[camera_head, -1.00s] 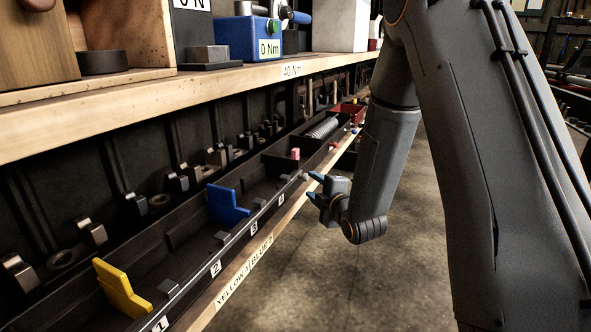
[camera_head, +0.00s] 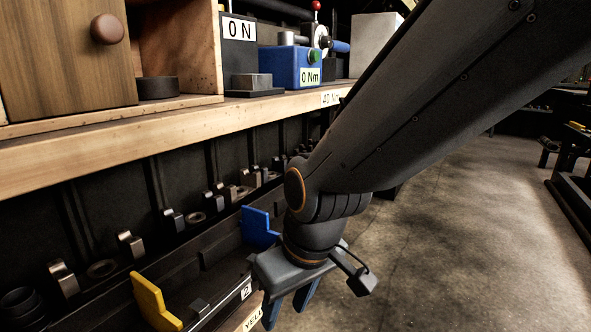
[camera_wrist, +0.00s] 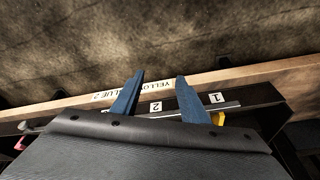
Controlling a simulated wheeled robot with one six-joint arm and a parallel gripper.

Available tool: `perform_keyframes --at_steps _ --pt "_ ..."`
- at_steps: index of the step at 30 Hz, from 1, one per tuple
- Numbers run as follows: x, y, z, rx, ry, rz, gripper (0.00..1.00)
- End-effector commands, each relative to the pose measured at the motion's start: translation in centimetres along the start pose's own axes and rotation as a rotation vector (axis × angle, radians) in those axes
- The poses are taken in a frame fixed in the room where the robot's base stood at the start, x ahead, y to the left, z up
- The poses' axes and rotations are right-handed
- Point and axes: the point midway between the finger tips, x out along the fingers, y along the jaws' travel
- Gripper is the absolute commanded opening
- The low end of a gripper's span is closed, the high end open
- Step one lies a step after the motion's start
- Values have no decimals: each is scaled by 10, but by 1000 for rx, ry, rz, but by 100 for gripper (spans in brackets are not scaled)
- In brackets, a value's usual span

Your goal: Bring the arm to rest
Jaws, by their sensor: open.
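My gripper (camera_head: 290,304) points down beside the front edge of the lower tray in the head view, in front of the blue bracket. Its two blue fingers are apart with nothing between them. The wrist view also shows the open fingers (camera_wrist: 153,98) over the tray's edge and the label strip (camera_wrist: 133,90). My arm crosses the right half of the head view and hides part of the shelf and tray behind it.
A yellow bracket (camera_head: 155,303) and a blue bracket (camera_head: 259,228) stand in the black tray (camera_head: 222,273). Above is a wooden shelf (camera_head: 100,153) with a blue torque device (camera_head: 291,67) and a wooden cabinet (camera_head: 60,55). Open concrete floor (camera_head: 450,250) lies to the right.

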Motion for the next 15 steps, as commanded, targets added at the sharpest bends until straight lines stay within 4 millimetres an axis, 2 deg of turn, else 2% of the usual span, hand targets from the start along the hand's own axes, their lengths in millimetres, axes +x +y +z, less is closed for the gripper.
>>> perform_keyframes --at_steps 3,9,15 --pt "-15 -26 30 60 -79 -43 40" --pt "-40 -56 72 148 -203 -86 40" --pt "-60 -42 67 185 -201 -65 40"
